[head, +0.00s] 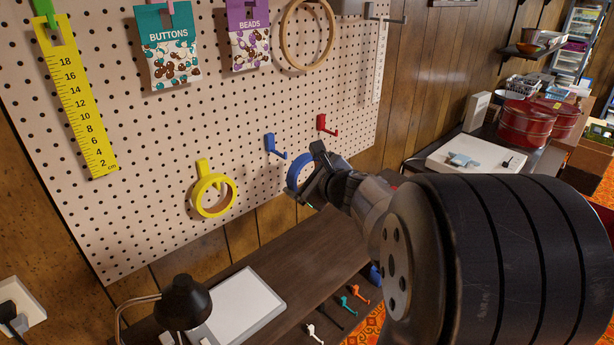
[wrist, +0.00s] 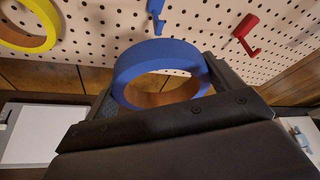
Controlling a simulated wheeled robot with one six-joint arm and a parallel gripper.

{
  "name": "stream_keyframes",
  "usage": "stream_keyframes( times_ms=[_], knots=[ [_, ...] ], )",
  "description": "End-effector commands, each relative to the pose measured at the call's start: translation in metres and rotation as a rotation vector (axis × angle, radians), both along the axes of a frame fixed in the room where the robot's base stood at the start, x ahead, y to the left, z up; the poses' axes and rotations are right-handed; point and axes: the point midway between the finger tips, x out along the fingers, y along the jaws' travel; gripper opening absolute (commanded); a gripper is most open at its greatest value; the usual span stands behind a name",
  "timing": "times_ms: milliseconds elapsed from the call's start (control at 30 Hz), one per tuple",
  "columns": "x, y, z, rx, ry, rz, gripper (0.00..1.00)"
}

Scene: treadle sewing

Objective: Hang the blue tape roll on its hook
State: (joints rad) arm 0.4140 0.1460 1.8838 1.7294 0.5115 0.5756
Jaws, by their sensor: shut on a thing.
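The blue tape roll (head: 297,174) is held in my gripper (head: 315,186), in front of the pegboard and near its lower edge. In the wrist view the blue tape roll (wrist: 165,57) sits between the two fingers of my gripper (wrist: 165,90), its hole showing. The blue hook (head: 273,145) is on the pegboard, empty, a little up and left of the roll in the head view. In the wrist view the blue hook (wrist: 156,12) shows above the roll, apart from it; its top is cut off.
A yellow tape roll (head: 198,204) hangs on a yellow hook (head: 203,166) at left. An empty red hook (head: 324,125) is right of the blue one. Below are a bench (head: 300,250), a black lamp (head: 183,300) and a white board (head: 240,303).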

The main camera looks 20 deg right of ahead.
Motion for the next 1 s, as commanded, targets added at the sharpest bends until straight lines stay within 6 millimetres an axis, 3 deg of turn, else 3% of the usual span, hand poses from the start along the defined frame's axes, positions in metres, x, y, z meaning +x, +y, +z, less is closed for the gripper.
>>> stream_keyframes(
  times_ms=[1000],
  knots=[
    [0.058,0.021,-0.004,0.000,0.001,0.001,0.64]
  ],
)
